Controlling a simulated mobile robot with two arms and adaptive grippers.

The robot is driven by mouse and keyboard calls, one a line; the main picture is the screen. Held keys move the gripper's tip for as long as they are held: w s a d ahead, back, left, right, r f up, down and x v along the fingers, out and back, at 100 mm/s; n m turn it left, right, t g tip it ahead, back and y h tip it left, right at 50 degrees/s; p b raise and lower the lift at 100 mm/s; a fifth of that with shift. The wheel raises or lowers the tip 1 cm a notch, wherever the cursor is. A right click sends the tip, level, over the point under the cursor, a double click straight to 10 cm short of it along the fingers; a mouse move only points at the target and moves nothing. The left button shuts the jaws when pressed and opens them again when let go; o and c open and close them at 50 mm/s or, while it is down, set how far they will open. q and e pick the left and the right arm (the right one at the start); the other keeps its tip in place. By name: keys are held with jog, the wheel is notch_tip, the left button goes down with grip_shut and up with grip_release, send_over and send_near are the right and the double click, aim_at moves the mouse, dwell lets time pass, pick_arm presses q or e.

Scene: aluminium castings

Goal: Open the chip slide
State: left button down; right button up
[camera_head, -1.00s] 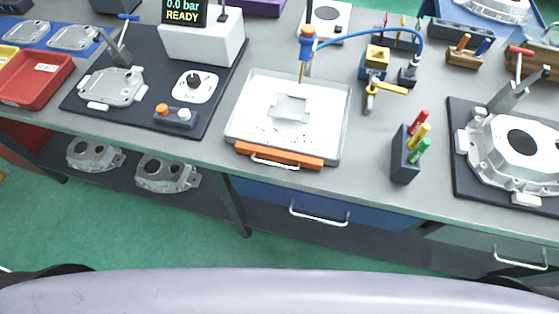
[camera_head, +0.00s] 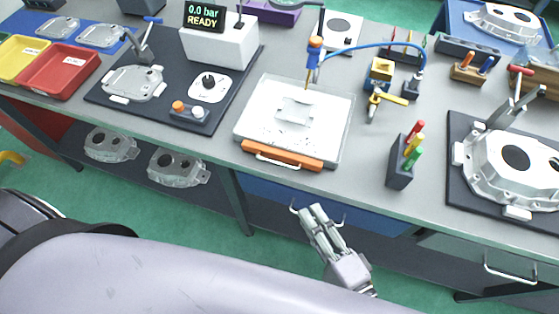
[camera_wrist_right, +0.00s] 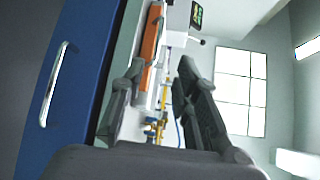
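The chip slide shows as an orange bar (camera_head: 282,155) with a pale metal handle (camera_head: 277,162), at the front edge of a white tray (camera_head: 328,128) holding dark chips. The bar is flush against the tray's front. My right gripper (camera_head: 312,210) is in front of the bench, lower than the slide and a little to its right, in front of the blue drawer. It touches neither slide nor handle. In the right wrist view its two fingers (camera_wrist_right: 168,65) are apart with nothing between them, and the orange bar (camera_wrist_right: 151,38) shows beyond. My left gripper is out of view.
A blue drawer (camera_head: 350,207) with its own handle lies under the bench top; it also fills the left of the wrist view (camera_wrist_right: 75,75). A dark block with coloured pegs (camera_head: 400,170) stands right of the tray. A casting (camera_head: 510,165) sits far right.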

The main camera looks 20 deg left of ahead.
aim_at(274, 162)
jog(key=p+x, duration=0.3)
jog(key=x, duration=1.4)
jog(key=shift+w, duration=0.1)
grip_shut()
jog(key=shift+f, duration=0.1)
